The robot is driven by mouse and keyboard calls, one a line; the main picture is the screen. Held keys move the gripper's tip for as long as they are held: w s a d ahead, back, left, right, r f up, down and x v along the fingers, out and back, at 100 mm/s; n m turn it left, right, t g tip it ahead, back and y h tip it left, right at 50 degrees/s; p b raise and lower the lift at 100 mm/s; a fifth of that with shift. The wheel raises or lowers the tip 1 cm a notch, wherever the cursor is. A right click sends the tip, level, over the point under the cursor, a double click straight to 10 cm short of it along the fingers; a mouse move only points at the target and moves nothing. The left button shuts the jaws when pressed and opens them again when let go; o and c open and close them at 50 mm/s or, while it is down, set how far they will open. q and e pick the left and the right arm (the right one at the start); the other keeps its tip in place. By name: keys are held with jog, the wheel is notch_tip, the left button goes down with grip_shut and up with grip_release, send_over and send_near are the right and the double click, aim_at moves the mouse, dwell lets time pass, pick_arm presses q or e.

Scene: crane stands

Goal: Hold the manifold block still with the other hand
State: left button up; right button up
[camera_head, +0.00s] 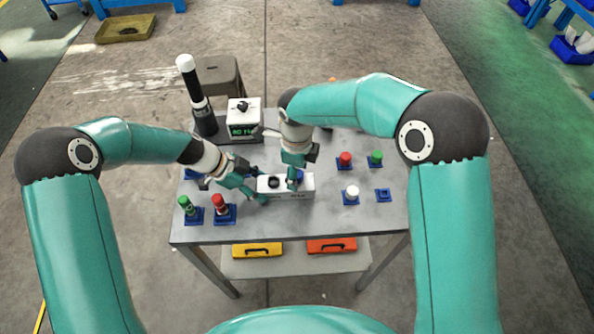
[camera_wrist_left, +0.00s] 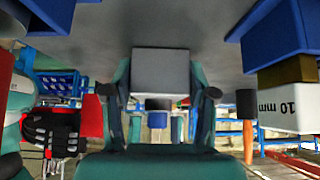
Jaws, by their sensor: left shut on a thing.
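The manifold block (camera_head: 306,188) is a pale grey box with dark marks on its front face, near the front middle of the table. A dark round fitting (camera_head: 274,182) stands on its top. My left gripper (camera_head: 257,196) is shut on the block's left end. In the left wrist view, the block (camera_wrist_left: 160,68) sits between the two fingers of my left gripper (camera_wrist_left: 160,95). My right gripper (camera_head: 293,182) points down over the block's right half, and a bit of blue shows beside it. Its fingertips are too hidden to tell if they are open.
Red (camera_head: 345,158), green (camera_head: 376,156) and white (camera_head: 351,191) capped pieces stand on blue holders at right. Green (camera_head: 185,202) and red (camera_head: 218,201) pieces stand front left. A display box (camera_head: 244,118) stands behind.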

jog(key=shift+c, duration=0.3)
jog(key=shift+c, duration=0.5)
jog(key=n, duration=2)
jog(key=shift+n, duration=0.4)
jog(key=n, duration=0.5)
